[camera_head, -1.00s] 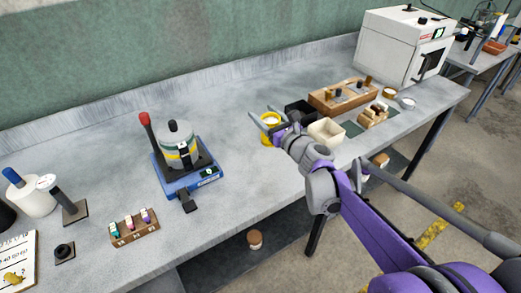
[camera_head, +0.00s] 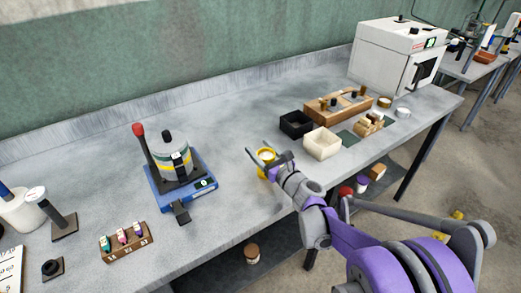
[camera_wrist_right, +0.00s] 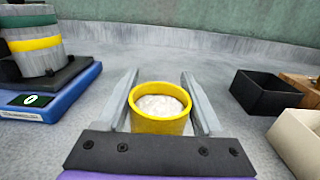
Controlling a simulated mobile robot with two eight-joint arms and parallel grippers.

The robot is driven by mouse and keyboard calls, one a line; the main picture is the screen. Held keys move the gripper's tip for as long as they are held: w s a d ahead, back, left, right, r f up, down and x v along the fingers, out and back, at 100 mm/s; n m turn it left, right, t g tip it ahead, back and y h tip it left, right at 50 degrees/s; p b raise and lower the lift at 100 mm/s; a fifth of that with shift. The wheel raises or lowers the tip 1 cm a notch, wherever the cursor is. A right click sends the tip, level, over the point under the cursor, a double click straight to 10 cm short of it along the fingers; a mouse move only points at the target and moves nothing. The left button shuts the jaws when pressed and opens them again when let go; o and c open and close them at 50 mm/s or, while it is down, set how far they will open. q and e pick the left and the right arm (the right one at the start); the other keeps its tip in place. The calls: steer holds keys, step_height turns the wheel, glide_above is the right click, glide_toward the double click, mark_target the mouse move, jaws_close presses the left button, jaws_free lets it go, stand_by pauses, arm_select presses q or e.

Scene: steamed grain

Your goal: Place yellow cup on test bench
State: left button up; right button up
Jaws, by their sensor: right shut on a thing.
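The yellow cup (camera_head: 267,157) is upright and holds a whitish, grainy filling. In the right wrist view the cup (camera_wrist_right: 160,124) sits between the two fingers of my right gripper (camera_wrist_right: 160,90), which is shut on it. In the head view my right gripper (camera_head: 264,154) reaches in from the right, over the front part of the grey test bench (camera_head: 245,115). I cannot tell whether the cup's base touches the bench top. My left gripper is not in view.
A blue-based device with a metal pot (camera_head: 177,158) stands left of the cup. A black box (camera_head: 296,124) and a cream box (camera_head: 322,143) stand to its right. A wooden rack (camera_head: 338,104) and white oven (camera_head: 396,55) are farther right. Bench behind the cup is clear.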

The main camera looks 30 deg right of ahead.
steer(key=o, duration=1.4)
steer(key=shift+f, duration=0.15)
steer(key=shift+o, duration=0.2)
steer(key=shift+r, duration=0.2)
steer(key=shift+s+d, duration=0.1)
steer(key=shift+s, duration=0.25)
steer(key=s, duration=1.1)
steer(key=shift+s+d+p, duration=0.2)
steer(key=shift+d+p, duration=0.1)
steer(key=shift+d, duration=0.1)
